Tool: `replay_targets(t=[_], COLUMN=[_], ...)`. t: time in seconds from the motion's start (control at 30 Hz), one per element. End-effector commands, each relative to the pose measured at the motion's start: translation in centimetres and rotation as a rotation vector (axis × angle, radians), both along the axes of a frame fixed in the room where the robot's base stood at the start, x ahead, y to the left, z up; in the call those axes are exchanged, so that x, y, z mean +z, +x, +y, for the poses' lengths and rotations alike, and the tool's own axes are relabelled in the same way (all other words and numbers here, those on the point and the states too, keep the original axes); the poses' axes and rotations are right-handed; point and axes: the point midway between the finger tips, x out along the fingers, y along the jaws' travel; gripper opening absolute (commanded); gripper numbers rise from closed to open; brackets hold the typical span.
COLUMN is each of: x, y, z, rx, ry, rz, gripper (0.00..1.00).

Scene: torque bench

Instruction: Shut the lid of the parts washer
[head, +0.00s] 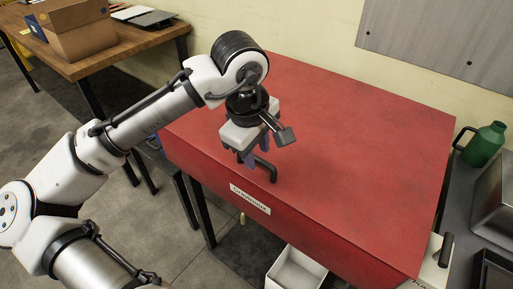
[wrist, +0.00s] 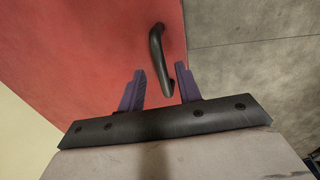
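The parts washer is a large red box on dark legs, with a white label (head: 250,200) on its front. Its red lid (head: 370,130) looks flat over the top in the head view; I see no clear gap, but cannot tell if it is fully down. A black bar handle (head: 269,171) is near the lid's front edge, and it also shows in the wrist view (wrist: 156,50). My gripper (head: 247,162) is over the front of the lid beside the handle. Its purple fingers (wrist: 159,70) are apart, with the handle's near end appearing between them; contact is not clear.
A wooden table (head: 120,45) with a cardboard box (head: 75,28) stands at the back left. A green jug (head: 484,145) and metal containers are on a bench at the right. A white bin (head: 296,270) is below the washer's front.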

Motion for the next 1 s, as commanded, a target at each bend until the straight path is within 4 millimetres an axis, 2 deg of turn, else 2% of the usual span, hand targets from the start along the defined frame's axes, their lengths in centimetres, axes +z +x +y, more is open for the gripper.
replay_targets(t=[0.17, 0.5, 0.7, 0.83, 1.0], x=[1.5, 8.9, 12.2, 13.3, 13.6], y=[-0.2, -1.3, -1.8, -1.9, -2.0], z=[0.2, 0.9, 1.3, 1.4, 1.5], rx=[0.001, 0.0, 0.0, 0.0, 0.0], ry=[0.0, 0.0, 0.0, 0.0, -0.001], rz=[-0.003, -0.003, -0.002, -0.001, -0.001], gripper=[0.34, 0.34, 0.34, 0.34, 0.34])
